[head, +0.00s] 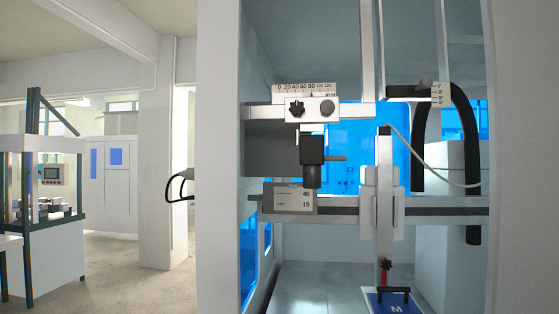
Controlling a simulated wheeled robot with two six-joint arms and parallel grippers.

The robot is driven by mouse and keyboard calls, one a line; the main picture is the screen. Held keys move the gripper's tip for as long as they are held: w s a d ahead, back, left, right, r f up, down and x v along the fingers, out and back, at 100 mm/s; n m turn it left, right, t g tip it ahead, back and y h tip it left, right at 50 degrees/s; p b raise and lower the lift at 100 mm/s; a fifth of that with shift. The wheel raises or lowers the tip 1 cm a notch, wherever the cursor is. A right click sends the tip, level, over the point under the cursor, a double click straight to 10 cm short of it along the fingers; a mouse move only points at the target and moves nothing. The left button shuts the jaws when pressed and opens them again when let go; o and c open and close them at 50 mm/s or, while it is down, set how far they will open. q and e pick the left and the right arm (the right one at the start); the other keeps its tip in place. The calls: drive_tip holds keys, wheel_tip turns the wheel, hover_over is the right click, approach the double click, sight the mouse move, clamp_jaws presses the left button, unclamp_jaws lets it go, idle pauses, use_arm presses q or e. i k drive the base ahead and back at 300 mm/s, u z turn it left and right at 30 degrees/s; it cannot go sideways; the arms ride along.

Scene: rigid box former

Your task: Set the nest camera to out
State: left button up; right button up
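A black cylindrical unit (312,160) that looks like the nest camera hangs in the machine opening, pointing down. It sits below a white carriage (310,110) with a dark star knob (296,108) and a round grey knob (327,107). A white scale (305,87) marked from 0 upward runs above the carriage, with a small red mark near 80. No label for in or out is readable. Neither of my grippers is in view.
A grey box (289,198) showing 40 and 15 is below the camera. A white vertical slide (382,205) and a black hose (463,130) stand to the right. A blue plate marked M (397,309) is at the bottom. White posts frame the opening.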

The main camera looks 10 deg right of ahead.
sight(312, 157)
drive_tip(key=u, duration=1.55)
drive_tip(key=i, duration=2.1)
drive_tip(key=z, duration=3.7)
drive_tip(key=i, duration=0.5)
drive_tip(key=u, duration=0.05)
